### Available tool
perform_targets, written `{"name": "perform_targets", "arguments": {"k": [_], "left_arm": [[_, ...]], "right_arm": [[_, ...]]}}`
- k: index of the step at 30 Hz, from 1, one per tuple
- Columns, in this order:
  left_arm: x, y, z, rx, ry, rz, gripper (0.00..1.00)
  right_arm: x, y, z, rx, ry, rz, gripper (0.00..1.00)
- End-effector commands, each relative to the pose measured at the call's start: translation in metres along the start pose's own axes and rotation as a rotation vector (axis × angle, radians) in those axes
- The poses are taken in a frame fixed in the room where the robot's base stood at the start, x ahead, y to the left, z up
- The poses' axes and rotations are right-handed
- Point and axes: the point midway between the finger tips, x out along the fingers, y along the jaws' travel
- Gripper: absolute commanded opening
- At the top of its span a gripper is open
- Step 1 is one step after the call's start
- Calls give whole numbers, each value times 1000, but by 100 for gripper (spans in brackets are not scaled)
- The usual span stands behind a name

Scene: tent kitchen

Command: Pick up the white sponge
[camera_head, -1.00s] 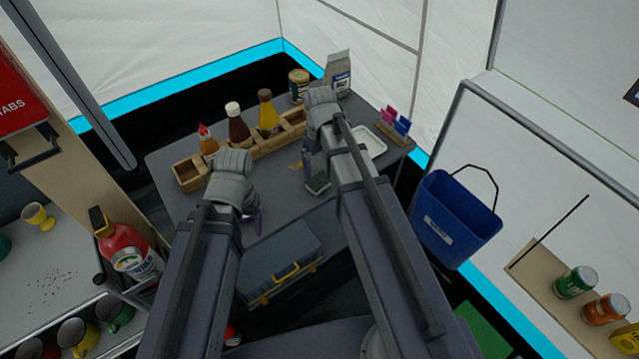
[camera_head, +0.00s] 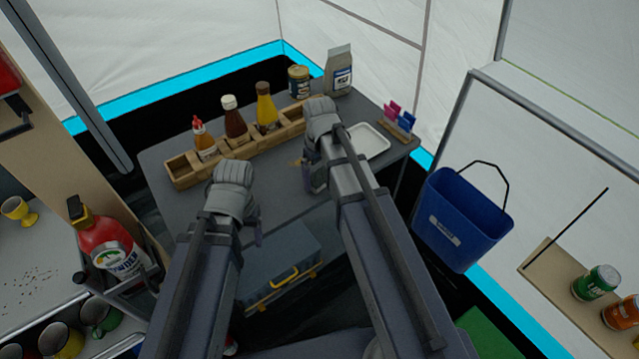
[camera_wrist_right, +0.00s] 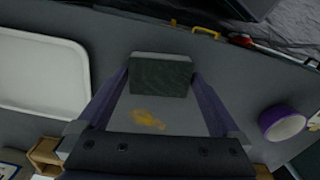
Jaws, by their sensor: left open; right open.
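A small block with a dark green face and a pale grey-white edge (camera_wrist_right: 160,75), which looks like the sponge, lies on the grey table in the right wrist view. My right gripper (camera_wrist_right: 160,92) is open, with one purple finger on each side of the block; I cannot tell if they touch it. In the head view my right gripper (camera_head: 316,178) is low over the table and hides the block. My left gripper (camera_head: 248,222) is open and apart from it, over the table's front left part; its fingertips are partly hidden.
A white tray (camera_head: 367,141) lies right of my right gripper. A wooden rack (camera_head: 187,172) with several bottles stands behind. A yellow stain (camera_wrist_right: 148,120) marks the table near the block. A purple round object (camera_wrist_right: 284,122) stands to the right in the wrist view.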

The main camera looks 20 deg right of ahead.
Motion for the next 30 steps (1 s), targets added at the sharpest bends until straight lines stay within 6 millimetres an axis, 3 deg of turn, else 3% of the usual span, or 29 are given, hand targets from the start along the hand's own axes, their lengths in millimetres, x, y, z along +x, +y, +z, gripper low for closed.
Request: {"name": "perform_targets", "arguments": {"k": [3, 19, 30], "left_arm": [[-1, 0, 0, 0, 0, 0, 73], [-1, 0, 0, 0, 0, 0, 73], [-6, -1, 0, 0, 0, 0, 73]], "right_arm": [[-1, 0, 0, 0, 0, 0, 100], [-1, 0, 0, 0, 0, 0, 41], [-6, 0, 0, 0, 0, 0, 41]]}}
